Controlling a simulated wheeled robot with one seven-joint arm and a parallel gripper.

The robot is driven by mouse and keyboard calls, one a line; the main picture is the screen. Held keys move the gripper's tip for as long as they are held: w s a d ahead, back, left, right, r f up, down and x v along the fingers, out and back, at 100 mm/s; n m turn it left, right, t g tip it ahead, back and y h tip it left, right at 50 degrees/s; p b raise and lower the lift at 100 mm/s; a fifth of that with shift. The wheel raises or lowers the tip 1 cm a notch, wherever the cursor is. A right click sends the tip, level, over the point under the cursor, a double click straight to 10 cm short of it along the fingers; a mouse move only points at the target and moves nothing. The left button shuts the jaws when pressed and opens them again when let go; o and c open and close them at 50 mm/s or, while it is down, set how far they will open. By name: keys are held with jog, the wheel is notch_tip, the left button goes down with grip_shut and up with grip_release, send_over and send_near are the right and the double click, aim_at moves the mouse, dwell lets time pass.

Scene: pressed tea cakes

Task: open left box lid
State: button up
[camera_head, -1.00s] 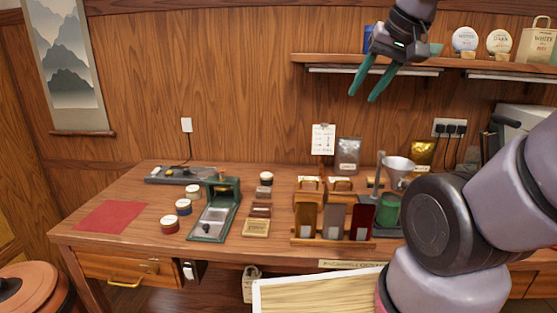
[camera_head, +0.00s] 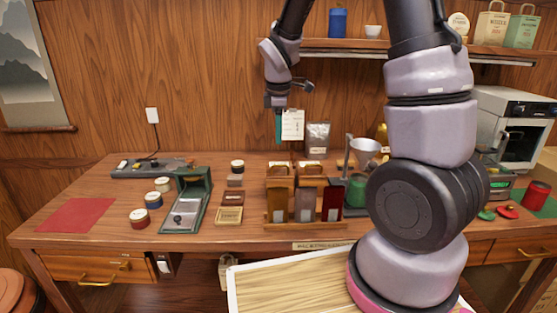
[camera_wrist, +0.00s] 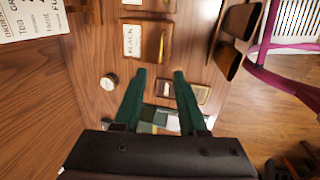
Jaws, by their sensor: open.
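Two brown boxes stand side by side at the back of the table behind the tall dispensers. The left box (camera_head: 278,169) shows only its upper part in the head view. In the wrist view, the left box lid (camera_wrist: 147,42) looks shut, with a brass handle along it and a "BLACK" label. The second box (camera_wrist: 150,5) is cut off at the top edge. My gripper (camera_head: 278,140) points down above the left box, apart from it. In the wrist view, its two green fingers (camera_wrist: 160,74) are spread and empty, with the lid beyond their tips.
Tall dispensers (camera_head: 305,203) stand in front of the boxes. A round jar (camera_head: 237,167) and small brown blocks (camera_head: 232,198) lie left of them. A green press (camera_head: 188,205) stands farther left. A note card (camera_head: 292,125) hangs on the wall behind. A metal funnel (camera_head: 364,150) stands right.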

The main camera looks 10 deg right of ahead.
send_over(279, 176)
notch_tip(279, 176, down, 10)
jog(key=shift+w, duration=0.1)
grip_shut()
dwell(1.6)
